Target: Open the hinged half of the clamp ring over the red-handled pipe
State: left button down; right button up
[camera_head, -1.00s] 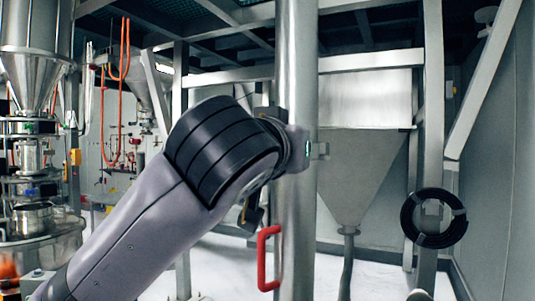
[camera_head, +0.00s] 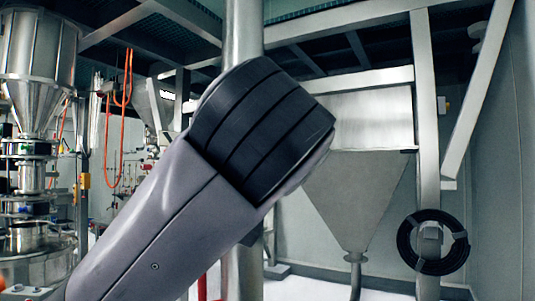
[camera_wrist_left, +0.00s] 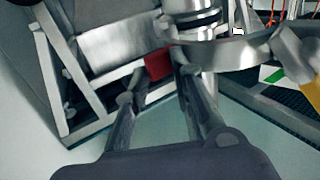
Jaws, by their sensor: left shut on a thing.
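In the left wrist view, the clamp ring's hinged half (camera_wrist_left: 236,52) is a curved silvery metal band, swung out from a metal pipe (camera_wrist_left: 195,27). A dark red block (camera_wrist_left: 158,63) shows at the band's near left end. My left gripper (camera_wrist_left: 157,68) is shut on this red block, with one finger on each side. In the head view, the pipe (camera_head: 243,30) stands upright behind my left arm. My forearm hides the ring and left gripper (camera_wrist_left: 157,68) there. A sliver of the red handle (camera_head: 202,287) shows low beside the pipe. My right gripper is not in view.
A steel hopper (camera_head: 352,195) hangs in a frame behind the pipe. A black coiled hose (camera_head: 433,242) hangs on a post at right. Sifter equipment (camera_head: 30,70) stands at left. A yellow part (camera_wrist_left: 303,90) is near the band.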

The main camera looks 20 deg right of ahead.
pick_arm(q)
jog(key=shift+w+a+r+n, duration=0.25)
jog(key=shift+a+r+n, duration=0.05)
jog(key=shift+a+r, duration=0.2)
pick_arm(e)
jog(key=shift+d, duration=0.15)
pick_arm(q)
jog(key=c, duration=1.8)
grip_release()
jog(key=shift+o, duration=0.5)
jog(key=shift+w+d+f, duration=0.1)
jog(key=shift+w+f, duration=0.15)
jog(key=shift+w, duration=0.05)
jog(key=shift+w+d+f, duration=0.2)
jog(key=shift+d+f, duration=0.1)
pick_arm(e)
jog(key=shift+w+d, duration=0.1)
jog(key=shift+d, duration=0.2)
pick_arm(q)
jog(key=shift+s, duration=0.1)
